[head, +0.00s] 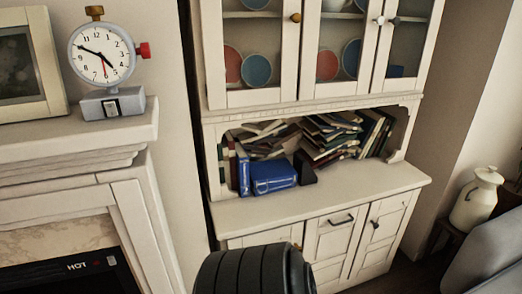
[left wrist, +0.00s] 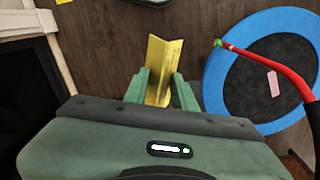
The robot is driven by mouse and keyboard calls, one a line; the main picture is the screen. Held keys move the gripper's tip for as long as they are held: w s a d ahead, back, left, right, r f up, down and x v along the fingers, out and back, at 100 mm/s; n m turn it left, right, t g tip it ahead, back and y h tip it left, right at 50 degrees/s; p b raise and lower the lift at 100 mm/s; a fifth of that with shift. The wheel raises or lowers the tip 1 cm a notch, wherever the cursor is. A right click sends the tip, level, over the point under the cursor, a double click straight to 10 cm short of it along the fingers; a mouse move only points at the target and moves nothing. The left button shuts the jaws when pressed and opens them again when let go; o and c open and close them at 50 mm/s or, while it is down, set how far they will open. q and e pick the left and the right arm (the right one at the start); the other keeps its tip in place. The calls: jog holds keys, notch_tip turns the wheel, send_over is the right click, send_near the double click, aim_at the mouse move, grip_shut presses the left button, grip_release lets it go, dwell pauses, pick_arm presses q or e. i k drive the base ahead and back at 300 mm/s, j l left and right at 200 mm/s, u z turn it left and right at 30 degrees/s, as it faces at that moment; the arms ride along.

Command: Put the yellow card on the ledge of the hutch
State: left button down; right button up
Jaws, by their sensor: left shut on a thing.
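The yellow card (left wrist: 164,62) shows in the left wrist view as a folded, V-shaped piece standing between the two green fingers of my left gripper (left wrist: 160,88). The gripper is shut on it, above a dark wood floor. The hutch (head: 312,105) is cream white and fills the middle of the head view. Its ledge (head: 345,192) juts out below an open shelf and looks bare along its front. Neither the card nor my left gripper shows in the head view. My right gripper is in neither view.
Blue books (head: 270,177) and heaped books (head: 330,138) fill the hutch's open shelf. A fireplace mantel (head: 80,142) with a clock (head: 103,55) stands at left. A white jug (head: 477,198) stands at right. A blue-rimmed round thing (left wrist: 225,65) lies on the floor.

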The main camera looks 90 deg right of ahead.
aim_at(265, 208)
jog(key=k+l+z, duration=0.25)
jog(key=l+z, duration=0.15)
jog(key=l, duration=0.95)
jog(key=l+z, duration=0.4)
jog(key=l, duration=1)
jog(key=k, duration=0.05)
